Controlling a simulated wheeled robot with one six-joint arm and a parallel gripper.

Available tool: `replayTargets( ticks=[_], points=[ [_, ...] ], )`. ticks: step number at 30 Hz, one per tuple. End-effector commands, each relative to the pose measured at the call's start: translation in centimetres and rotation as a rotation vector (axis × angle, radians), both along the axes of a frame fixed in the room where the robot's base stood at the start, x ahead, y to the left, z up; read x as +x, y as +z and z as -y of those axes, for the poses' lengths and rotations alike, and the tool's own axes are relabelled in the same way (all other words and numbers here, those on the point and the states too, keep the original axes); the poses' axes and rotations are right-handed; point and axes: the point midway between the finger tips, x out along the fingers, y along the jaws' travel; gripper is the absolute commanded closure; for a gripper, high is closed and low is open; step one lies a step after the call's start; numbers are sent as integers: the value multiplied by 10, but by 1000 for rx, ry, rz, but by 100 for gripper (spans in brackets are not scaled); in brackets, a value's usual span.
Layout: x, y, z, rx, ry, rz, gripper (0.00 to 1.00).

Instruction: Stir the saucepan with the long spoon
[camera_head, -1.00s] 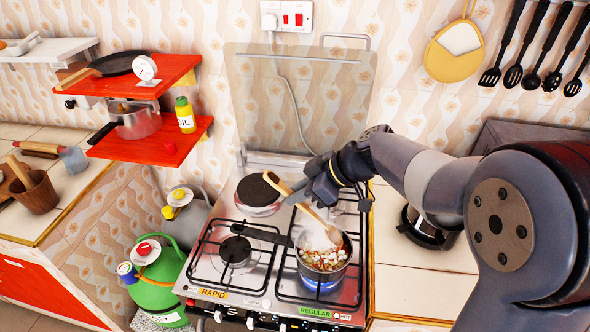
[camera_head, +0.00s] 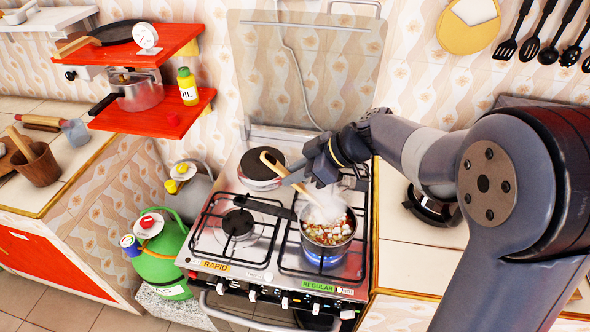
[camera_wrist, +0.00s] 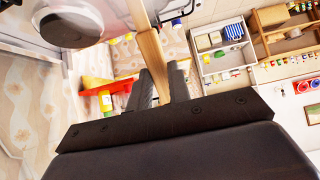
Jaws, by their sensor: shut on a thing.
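The saucepan (camera_head: 346,240) stands on the front right burner over a blue flame. Chopped food (camera_head: 324,230) fills it, and white steam rises from it. Its dark handle (camera_head: 266,206) points left. My gripper (camera_head: 290,179) is shut on the long wooden spoon (camera_head: 271,160), above and behind the pan's left side. The spoon slants down to the right, towards the pan; its lower end is veiled by steam, so I cannot tell how deep it reaches. In the wrist view the spoon (camera_wrist: 152,50) stands between the two fingers (camera_wrist: 159,88).
The stove (camera_head: 210,243) has other burners, without pots. The raised glass lid (camera_head: 310,70) stands behind it. Red shelves (camera_head: 150,125) hold a pot and an oil bottle at left. A green gas cylinder (camera_head: 160,258) stands left of the stove. Black utensils (camera_head: 530,45) hang at upper right.

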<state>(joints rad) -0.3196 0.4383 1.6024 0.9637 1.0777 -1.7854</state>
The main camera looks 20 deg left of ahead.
Motion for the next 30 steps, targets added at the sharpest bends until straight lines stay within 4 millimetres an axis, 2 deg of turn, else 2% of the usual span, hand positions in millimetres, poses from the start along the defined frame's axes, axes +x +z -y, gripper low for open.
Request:
replayTargets(
  ticks=[1,18,30],
  points=[
    [0,-8,0,0,0,1,100],
    [0,-45,0,0,1,2,100],
    [0,-51,0,0,0,1,100]
  ],
)
